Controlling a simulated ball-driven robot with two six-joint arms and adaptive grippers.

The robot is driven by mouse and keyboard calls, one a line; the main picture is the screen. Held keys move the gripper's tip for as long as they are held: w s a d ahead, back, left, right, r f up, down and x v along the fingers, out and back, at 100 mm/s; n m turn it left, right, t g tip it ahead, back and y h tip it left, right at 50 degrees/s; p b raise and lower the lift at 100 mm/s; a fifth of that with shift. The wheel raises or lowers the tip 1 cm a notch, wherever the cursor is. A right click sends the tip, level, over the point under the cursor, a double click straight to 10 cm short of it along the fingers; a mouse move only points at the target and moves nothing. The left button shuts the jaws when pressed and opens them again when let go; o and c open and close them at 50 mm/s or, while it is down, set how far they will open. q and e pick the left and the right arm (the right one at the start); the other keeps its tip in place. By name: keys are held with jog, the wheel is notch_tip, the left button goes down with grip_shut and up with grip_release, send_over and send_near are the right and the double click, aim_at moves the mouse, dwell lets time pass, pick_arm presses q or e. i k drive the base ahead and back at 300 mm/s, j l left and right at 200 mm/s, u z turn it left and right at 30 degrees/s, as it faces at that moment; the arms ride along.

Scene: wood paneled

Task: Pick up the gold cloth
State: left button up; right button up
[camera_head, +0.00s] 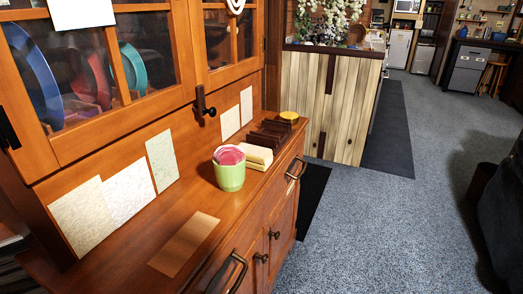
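No gripper of mine is in view. I cannot pick out a gold cloth for certain. A small yellow-gold round item (289,116) lies at the far end of the wooden cabinet's counter (130,262); its material is too small to tell. A cream-tan block-like item (257,155), perhaps folded, sits on the counter beside a green cup (230,177) with pink round pieces in it. A flat brown rectangular piece (184,243) lies on the near part of the counter.
Dark brown slats (270,135) stand behind the tan item. Pale tiles (128,194) lean against the cabinet back. Glass doors (95,70) above show plates inside. A plank-sided counter (325,105) stands beyond. Grey carpet (395,215) on the right is open.

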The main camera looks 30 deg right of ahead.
aim_at(259, 159)
jog(key=z, duration=0.95)
